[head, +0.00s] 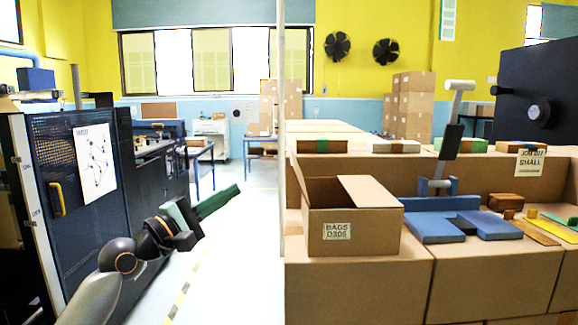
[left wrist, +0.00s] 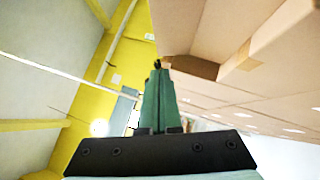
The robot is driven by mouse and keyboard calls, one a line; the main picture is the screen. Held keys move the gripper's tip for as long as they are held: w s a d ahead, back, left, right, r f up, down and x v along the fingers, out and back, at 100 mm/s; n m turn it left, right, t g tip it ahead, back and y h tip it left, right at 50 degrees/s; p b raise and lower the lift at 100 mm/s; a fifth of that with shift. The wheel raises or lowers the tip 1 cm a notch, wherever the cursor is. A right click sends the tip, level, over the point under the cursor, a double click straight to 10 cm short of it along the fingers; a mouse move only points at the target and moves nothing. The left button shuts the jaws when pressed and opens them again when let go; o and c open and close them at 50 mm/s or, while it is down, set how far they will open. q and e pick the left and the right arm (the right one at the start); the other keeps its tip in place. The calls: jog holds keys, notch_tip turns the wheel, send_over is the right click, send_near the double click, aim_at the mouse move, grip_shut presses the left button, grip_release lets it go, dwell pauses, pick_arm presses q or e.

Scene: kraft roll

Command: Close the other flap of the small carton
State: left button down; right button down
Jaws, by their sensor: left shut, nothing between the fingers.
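The small carton (head: 352,230) with a "BAGS D306" label stands on the large cardboard boxes right of centre in the head view. Its left flap (head: 299,184) stands up, leaning slightly. A lighter panel (head: 355,192) lies across much of its top, with a dark gap beside the left flap. My left gripper (head: 236,189) is left of the carton, apart from it, over the aisle. Its green fingers are shut and empty; they also show in the left wrist view (left wrist: 158,75). My right gripper is not in view.
A thin pale post (head: 281,120) rises between my left gripper and the carton. A blue fixture (head: 460,225) with a grey lever lies right of the carton, beside small wooden blocks. A dark machine (head: 85,190) stands at left. The aisle floor is clear.

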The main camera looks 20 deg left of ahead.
pick_arm(q)
jog(key=s+d+p+x, duration=0.1)
jog(key=d+p+x, duration=0.1)
jog(key=x, duration=1)
jog(key=shift+d+r+p, duration=0.25)
jog(key=shift+r+p, duration=0.15)
jog(key=shift+p, duration=0.35)
jog(key=shift+a, duration=0.1)
